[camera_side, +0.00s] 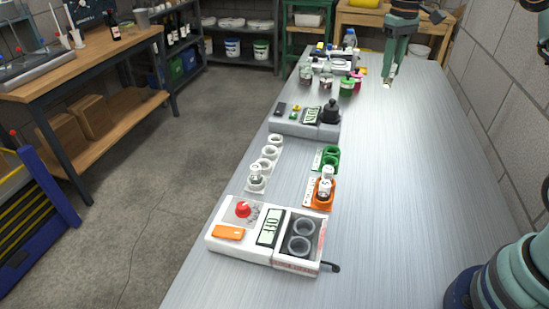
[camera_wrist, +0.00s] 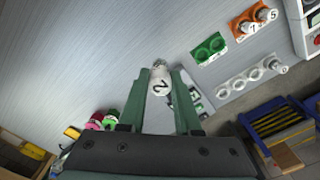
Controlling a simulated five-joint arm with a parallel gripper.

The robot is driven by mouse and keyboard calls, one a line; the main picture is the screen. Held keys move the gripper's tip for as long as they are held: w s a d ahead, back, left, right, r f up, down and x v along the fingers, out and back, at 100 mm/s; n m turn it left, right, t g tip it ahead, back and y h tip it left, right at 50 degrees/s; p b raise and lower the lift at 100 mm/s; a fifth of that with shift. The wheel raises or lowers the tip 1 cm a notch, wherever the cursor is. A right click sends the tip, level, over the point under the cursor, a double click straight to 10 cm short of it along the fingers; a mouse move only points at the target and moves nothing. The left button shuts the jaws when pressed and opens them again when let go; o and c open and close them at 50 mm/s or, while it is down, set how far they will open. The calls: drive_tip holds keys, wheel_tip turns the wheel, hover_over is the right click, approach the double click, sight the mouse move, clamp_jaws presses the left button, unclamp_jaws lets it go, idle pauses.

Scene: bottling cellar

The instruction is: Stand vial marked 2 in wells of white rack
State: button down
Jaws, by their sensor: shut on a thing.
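The vial marked 2 (camera_wrist: 160,79) is between the fingers of my gripper (camera_wrist: 158,92) in the wrist view, its number facing the camera. In the side view my gripper (camera_side: 389,78) is above the far right of the bench, well away from the racks. The white rack (camera_wrist: 230,90) is a row of round wells, right of my gripper in the wrist view. In the side view the white rack (camera_side: 262,164) is at the bench's left edge. Its nearest well holds another vial (camera_side: 257,175); the other wells look empty.
A green rack (camera_side: 318,160) with empty wells and an orange rack (camera_side: 310,193) with two vials stand right of the white rack. A device with a red button (camera_side: 243,209) is in front, a grey scale-like device (camera_side: 290,127) behind. The right bench is clear.

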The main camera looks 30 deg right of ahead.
hover_over(381, 140)
wheel_tip(381, 140, down, 20)
drive_tip(key=shift+d+f, duration=0.1)
idle(0.7)
drive_tip(key=shift+f, duration=0.15)
drive_tip(key=c, duration=0.6)
unclamp_jaws()
